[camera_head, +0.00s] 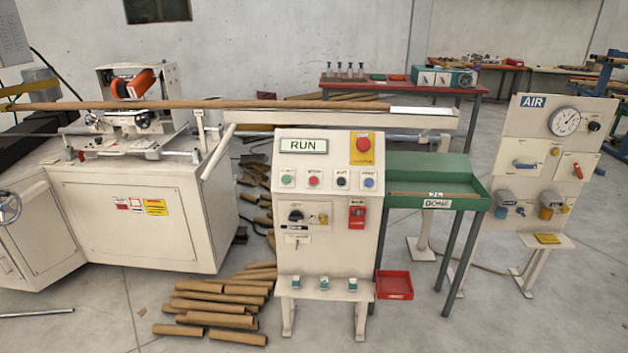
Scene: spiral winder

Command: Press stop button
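The control console (330,260) stands upright in the middle of the view, with a sloped button panel. Its display (304,146) reads RUN. Below it is a row of small buttons: a green one (287,180), a red one (313,181) that looks labelled STOP, a black one (341,180) and a blue one (369,182). The small labels are hard to read. A large red mushroom button (363,145) sits on a yellow plate at the panel's upper right. Nothing covers the buttons. Neither of my grippers is in view.
The white winder (150,220) fills the left, with a long brown tube (250,104) along it. Brown tubes (215,310) lie on the floor left of the console. A green tray table (430,170) and a red bin (394,285) stand right. An AIR panel (550,150) is farther right.

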